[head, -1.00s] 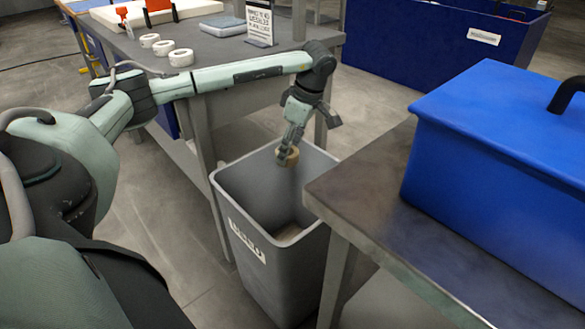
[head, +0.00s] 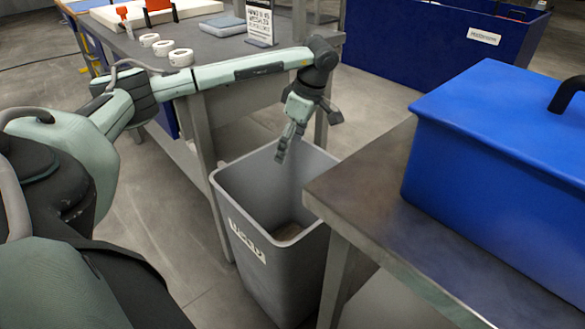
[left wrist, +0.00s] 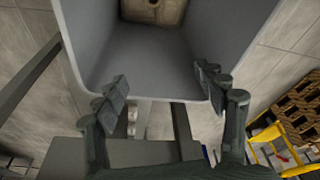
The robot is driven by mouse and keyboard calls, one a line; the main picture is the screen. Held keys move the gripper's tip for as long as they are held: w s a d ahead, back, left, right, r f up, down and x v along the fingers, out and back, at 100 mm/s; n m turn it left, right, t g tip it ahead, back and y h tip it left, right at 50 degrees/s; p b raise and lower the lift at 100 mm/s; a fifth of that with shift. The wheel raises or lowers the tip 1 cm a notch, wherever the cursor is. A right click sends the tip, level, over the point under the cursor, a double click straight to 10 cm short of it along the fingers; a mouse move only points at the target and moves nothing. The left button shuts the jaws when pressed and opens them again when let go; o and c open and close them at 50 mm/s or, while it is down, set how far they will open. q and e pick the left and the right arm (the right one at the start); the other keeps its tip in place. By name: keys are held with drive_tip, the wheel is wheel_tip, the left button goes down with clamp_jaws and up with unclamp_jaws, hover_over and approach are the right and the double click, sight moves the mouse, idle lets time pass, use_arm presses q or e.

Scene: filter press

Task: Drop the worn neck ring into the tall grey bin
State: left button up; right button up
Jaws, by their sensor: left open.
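The tall grey bin (head: 272,271) stands open on the floor between two tables, with a white label on its front. My left gripper (head: 282,156) points down over the bin's mouth. It is open and empty; the left wrist view shows its two fingers apart (left wrist: 161,88), with the bin's inner wall (left wrist: 155,60) beyond them. The worn neck ring does not show clearly in either view now. The bin's bottom shows a brownish beige patch (left wrist: 153,11), and I cannot tell whether the ring is part of it.
Three white rings (head: 166,47) lie on the grey table behind my left arm, near a small sign (head: 259,20). A blue box (head: 500,150) sits on the metal table (head: 366,205) right beside the bin. A large blue container (head: 425,45) stands behind.

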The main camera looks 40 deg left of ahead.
use_arm(q)
drive_tip(key=s+v, duration=0.1)
drive_tip(key=v, duration=1)
drive_tip(key=shift+w, duration=0.5)
